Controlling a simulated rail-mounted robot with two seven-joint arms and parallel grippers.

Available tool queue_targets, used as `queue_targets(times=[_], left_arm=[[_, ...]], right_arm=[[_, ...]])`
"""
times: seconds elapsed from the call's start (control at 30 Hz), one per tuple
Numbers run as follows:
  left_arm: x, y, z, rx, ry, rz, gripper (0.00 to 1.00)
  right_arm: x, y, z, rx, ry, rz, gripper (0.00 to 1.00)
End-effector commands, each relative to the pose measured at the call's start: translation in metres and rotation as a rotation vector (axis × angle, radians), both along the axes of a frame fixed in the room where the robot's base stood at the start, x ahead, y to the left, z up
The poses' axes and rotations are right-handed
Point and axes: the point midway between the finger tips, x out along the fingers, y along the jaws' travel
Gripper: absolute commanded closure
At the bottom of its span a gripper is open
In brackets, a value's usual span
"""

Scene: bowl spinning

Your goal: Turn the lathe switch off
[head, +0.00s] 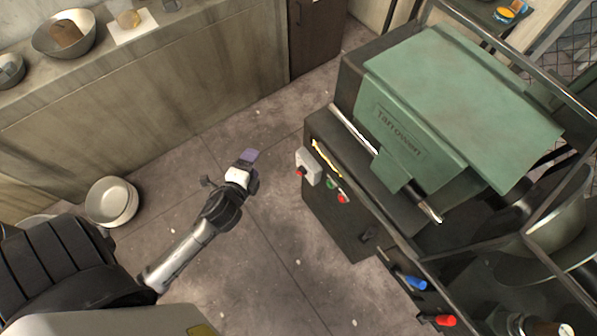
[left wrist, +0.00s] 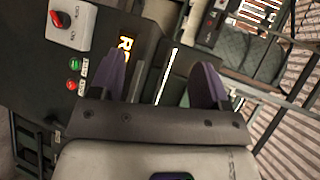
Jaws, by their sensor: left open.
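The lathe (head: 455,100) is a large machine with a green cover, on the right of the head view. On its dark front is a pale switch box (head: 307,165) with a red knob; it also shows at the upper left of the left wrist view (left wrist: 78,32). Below it are a green button (head: 331,183) and a red button (head: 343,197). My left gripper (head: 249,156) is in front of the lathe, left of the switch box and apart from it. Its purple fingers are spread and empty in the left wrist view (left wrist: 160,80). My right gripper is not in view.
Blue (head: 416,283) and red (head: 446,320) handles stick out at the lathe's lower front. A long counter (head: 190,90) with bowls runs along the back left. A stack of metal bowls (head: 111,202) stands on the floor. The floor between counter and lathe is clear.

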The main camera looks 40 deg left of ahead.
Motion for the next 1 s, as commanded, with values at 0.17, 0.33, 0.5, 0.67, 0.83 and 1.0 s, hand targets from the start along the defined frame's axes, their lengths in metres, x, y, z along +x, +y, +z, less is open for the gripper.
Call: queue_targets(times=[0.17, 0.33, 0.5, 0.67, 0.83, 1.0], left_arm=[[0.014, 0.009, -0.076, 0.304, -0.042, -0.132, 0.30], [0.024, 0.011, -0.132, 0.597, -0.067, -0.263, 0.30], [0.030, 0.008, -0.191, 0.880, -0.081, -0.396, 0.30], [0.033, 0.003, -0.240, 1.105, -0.090, -0.509, 0.30], [0.033, -0.001, -0.278, 1.274, -0.096, -0.601, 0.30], [0.032, -0.004, -0.299, 1.369, -0.100, -0.656, 0.30]], right_arm=[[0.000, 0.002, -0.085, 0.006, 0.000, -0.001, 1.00], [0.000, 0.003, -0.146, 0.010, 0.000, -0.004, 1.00], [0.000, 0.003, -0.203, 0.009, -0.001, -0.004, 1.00], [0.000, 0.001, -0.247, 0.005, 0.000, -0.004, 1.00], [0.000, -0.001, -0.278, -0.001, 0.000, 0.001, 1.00], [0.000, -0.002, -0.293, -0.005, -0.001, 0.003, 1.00]])
